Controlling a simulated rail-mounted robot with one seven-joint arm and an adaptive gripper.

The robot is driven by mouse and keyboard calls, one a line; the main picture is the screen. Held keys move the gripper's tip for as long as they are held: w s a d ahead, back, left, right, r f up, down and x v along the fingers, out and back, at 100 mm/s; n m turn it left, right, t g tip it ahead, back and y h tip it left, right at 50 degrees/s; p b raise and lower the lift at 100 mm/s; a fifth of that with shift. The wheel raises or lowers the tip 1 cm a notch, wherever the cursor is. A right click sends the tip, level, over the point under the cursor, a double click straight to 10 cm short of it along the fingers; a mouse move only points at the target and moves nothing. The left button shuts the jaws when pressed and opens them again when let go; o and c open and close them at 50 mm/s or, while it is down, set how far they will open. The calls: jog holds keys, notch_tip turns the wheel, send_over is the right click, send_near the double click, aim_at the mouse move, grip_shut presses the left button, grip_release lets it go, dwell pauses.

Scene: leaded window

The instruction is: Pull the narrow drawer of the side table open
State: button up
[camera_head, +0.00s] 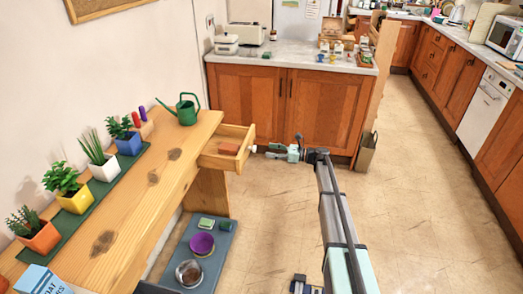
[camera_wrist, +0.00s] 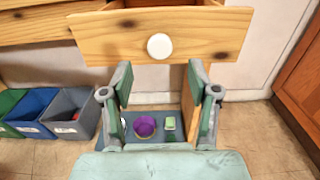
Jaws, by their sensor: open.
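The narrow drawer (camera_head: 232,142) of the wooden side table (camera_head: 160,165) stands pulled out to the right at the table's far end, with a reddish block (camera_head: 228,149) inside. In the wrist view its pine front (camera_wrist: 120,35) fills the upper part, with a round white knob (camera_wrist: 160,46) in the middle. My gripper (camera_head: 272,150) is just right of the knob in the head view. In the wrist view my gripper (camera_wrist: 160,85) has its fingers wide apart, with nothing between them. The knob shows just beyond the fingertips, apart from them.
Potted plants (camera_head: 75,202) on a green strip and a green watering can (camera_head: 187,110) stand on the table. Below, a blue-grey mat (camera_head: 215,255) holds a purple bowl (camera_head: 201,244). Bins (camera_wrist: 70,112) stand at the left.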

jog(key=shift+v, duration=1.9)
jog(key=s+f+n+g+h, duration=0.3)
jog(key=s+f+n+h, duration=0.3)
jog(key=s+f, duration=0.95)
jog(key=s+f+n+g+h, duration=0.3)
jog(key=s+f+n+h, duration=0.35)
jog(key=s+f, duration=0.9)
jog(key=s+d+f+n+g+h, duration=0.2)
jog(key=s+n, duration=0.2)
jog(key=s, duration=1.7)
jog(key=s+d+f+n+g+h, duration=0.1)
jog(key=s+d+n+g+h, duration=0.2)
jog(key=s, duration=1.7)
jog(key=shift+s+f+n, duration=0.35)
jog(key=shift+s+n, duration=0.05)
jog(key=shift+n, duration=0.25)
